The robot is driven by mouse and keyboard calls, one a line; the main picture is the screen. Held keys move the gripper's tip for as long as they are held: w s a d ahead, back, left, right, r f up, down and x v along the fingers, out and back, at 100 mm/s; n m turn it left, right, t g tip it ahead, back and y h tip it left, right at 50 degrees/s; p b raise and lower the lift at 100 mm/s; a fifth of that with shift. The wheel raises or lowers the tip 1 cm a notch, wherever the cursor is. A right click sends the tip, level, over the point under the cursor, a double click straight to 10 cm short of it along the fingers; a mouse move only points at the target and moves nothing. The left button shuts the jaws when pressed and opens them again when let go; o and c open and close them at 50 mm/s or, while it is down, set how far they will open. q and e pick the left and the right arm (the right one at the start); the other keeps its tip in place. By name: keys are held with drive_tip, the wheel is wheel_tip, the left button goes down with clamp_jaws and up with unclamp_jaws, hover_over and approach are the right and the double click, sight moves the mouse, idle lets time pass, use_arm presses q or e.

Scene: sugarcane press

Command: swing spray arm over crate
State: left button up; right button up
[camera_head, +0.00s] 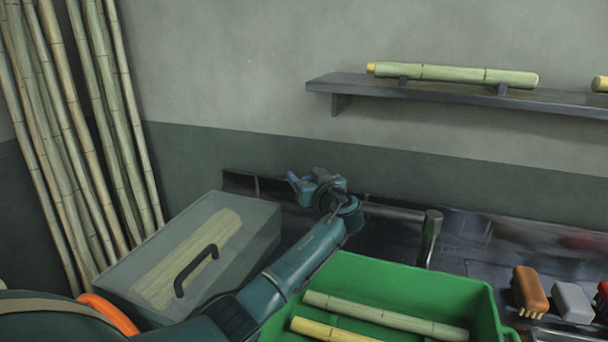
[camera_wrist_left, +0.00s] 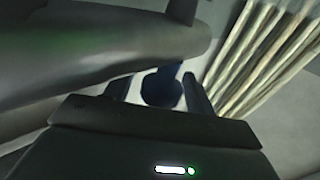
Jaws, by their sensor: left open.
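The spray arm (camera_head: 395,213) is a grey horizontal bar in the head view, running left from a short upright post (camera_head: 431,238) behind the green crate (camera_head: 375,277). Its left end is hidden behind my left gripper (camera_head: 306,180), which is open at that end, left of and behind the crate. In the left wrist view, a dark blue round piece (camera_wrist_left: 162,88) shows between the open fingers of my left gripper (camera_wrist_left: 155,80); contact cannot be told. A thick grey bar (camera_wrist_left: 110,55), probably the spray arm, crosses close above. My right gripper is not in view.
The crate holds cane pieces (camera_head: 385,316). A clear-lidded box (camera_head: 255,222) with a dark handle stands left of my arm. Brushes (camera_head: 530,290) stand at the right. Tall canes (camera_head: 85,130) lean at the left, and a wall shelf (camera_head: 450,92) holds a cane.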

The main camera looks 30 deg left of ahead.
use_arm(q)
drive_tip(key=shift+c, duration=0.4)
clamp_jaws()
